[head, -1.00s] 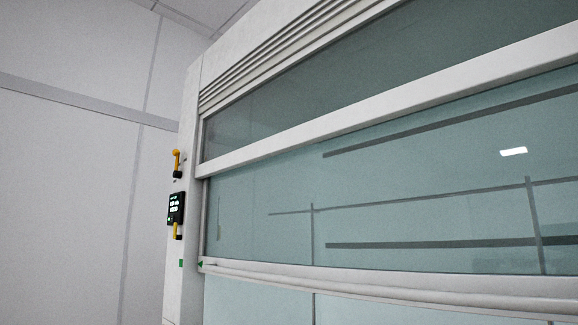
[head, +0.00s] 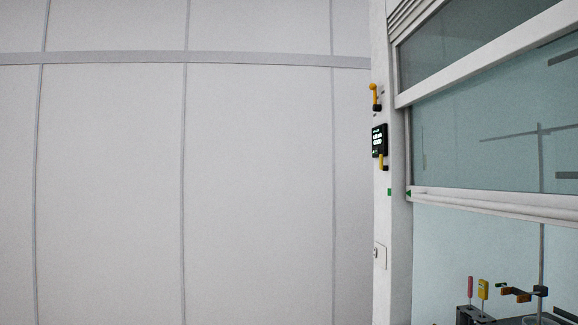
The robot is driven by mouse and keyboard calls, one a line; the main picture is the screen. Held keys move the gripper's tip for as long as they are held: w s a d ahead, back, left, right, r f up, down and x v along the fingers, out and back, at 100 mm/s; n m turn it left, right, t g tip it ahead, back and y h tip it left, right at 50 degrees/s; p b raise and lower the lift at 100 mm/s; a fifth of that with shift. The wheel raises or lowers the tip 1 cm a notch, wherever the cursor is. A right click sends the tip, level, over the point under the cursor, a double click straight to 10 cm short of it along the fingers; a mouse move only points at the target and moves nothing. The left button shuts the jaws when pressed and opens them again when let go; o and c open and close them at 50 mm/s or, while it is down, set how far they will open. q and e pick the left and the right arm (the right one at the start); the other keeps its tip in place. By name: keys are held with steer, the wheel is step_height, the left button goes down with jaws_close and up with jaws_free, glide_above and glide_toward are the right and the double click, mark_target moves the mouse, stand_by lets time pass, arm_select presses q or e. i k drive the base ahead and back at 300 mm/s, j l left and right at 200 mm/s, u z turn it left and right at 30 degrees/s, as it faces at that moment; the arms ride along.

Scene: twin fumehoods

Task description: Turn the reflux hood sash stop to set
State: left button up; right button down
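The fumehood's glass sash (head: 490,140) is partly raised, and its bottom rail (head: 490,205) crosses the right of the head view. On the white side post are two yellow-and-black handles: an upper one (head: 374,95) above a small dark display panel (head: 379,141), and a lower one (head: 383,162) just beneath it. I cannot tell from the frame which is the sash stop. A small green mark (head: 390,192) sits lower on the post. Neither of my grippers is in view.
A plain white panelled wall (head: 110,190) fills the left and middle. Under the sash, a dark rack (head: 472,315) holds red- and yellow-handled tools, and a clamp (head: 520,294) is on a thin upright rod. A wall plate (head: 379,253) is low on the post.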

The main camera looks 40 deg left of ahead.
mark_target(382, 167)
steer(key=u, duration=0.8)
steer(key=i+j, duration=0.75)
steer(key=i+z, duration=0.05)
